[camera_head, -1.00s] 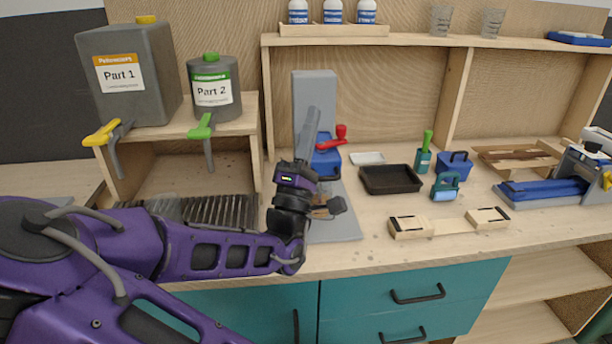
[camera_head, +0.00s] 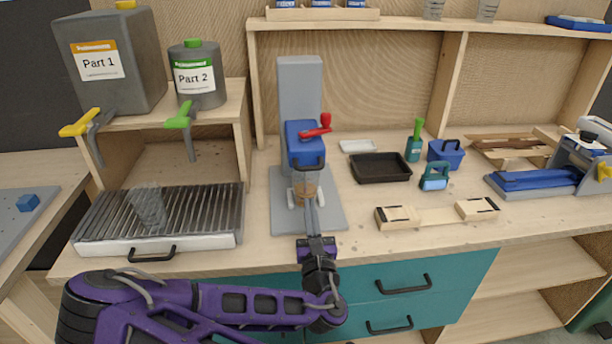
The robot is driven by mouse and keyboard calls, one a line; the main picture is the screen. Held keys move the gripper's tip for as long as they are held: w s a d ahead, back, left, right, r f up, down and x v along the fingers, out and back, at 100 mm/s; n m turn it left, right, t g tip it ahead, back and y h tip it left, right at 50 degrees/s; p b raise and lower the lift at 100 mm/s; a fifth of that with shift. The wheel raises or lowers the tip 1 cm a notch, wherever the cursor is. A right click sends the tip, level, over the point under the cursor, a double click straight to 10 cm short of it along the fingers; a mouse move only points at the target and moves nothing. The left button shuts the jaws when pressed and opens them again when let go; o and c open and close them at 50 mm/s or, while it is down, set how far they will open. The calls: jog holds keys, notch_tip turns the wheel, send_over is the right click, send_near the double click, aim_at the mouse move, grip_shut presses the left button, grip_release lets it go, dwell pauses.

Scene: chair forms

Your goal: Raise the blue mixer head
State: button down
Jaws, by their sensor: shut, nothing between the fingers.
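The mixer has a blue head (camera_head: 304,144) with a red lever (camera_head: 318,128) on its right and a dark handle at its lower front. The head is on the front of a grey column (camera_head: 300,85) that rises from a grey base plate (camera_head: 335,212). A clear cup (camera_head: 305,188) with tan contents shows under the head, partly behind my fingers. My gripper (camera_head: 311,206) points up and away from me, in front of the cup and below the head's handle. Its fingers are together and hold nothing. I cannot tell whether the fingertips touch the cup.
A slatted drain tray (camera_head: 158,241) with a clear cup on it is to the left. A black tray (camera_head: 381,167), wooden mould pieces (camera_head: 398,217) and blue tools are to the right. Grey "Part 1" (camera_head: 112,60) and "Part 2" (camera_head: 198,82) containers stand on a raised shelf at left.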

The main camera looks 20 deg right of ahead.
aim_at(305, 146)
jog(key=shift+b+x, duration=3.85)
jog(key=shift+x, duration=1.2)
